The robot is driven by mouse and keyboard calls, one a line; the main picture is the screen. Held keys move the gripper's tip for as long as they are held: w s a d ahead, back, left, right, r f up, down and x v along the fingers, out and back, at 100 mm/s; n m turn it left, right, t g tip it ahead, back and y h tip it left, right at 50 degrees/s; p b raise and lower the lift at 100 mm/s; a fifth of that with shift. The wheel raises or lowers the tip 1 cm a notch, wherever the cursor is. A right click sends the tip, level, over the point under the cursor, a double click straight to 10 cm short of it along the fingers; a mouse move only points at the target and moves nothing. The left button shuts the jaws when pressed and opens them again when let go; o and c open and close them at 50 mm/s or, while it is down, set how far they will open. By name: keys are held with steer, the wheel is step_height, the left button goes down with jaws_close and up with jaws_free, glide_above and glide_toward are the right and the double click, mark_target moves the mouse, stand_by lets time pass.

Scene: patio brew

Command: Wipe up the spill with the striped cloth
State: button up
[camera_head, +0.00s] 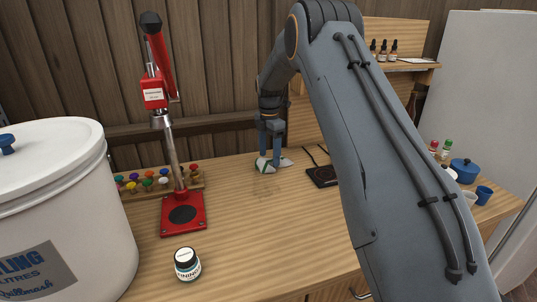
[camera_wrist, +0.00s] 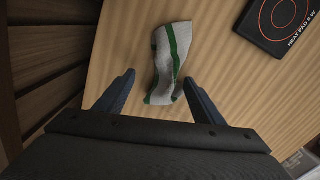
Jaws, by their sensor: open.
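The striped cloth (camera_head: 274,164), pale grey with green stripes, lies crumpled on the wooden worktop near the back. In the wrist view the cloth (camera_wrist: 163,50) lies ahead of and between my fingers. My gripper (camera_head: 271,152) points down over it; in the wrist view my gripper (camera_wrist: 159,77) is open, one finger on each side of the cloth's near end, with gaps beside it. A faint darker patch (camera_head: 263,186) shows on the wood just in front of the cloth; I cannot tell clearly whether it is the spill.
A black heat pad (camera_head: 321,177) lies right of the cloth. A red bench capper (camera_head: 183,213), a rack of coloured caps (camera_head: 155,184), a small jar (camera_head: 187,264) and a white bucket (camera_head: 65,190) stand left. Blue pots (camera_head: 464,170) stand right. The worktop's middle is clear.

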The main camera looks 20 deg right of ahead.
steer(key=shift+f, duration=0.2)
steer(key=shift+f+b, duration=0.4)
steer(key=shift+f, duration=0.55)
jaws_close()
steer(key=shift+f, duration=0.2)
steer(key=shift+r, duration=0.25)
steer(key=shift+r+p, duration=0.15)
steer(key=shift+p, duration=0.45)
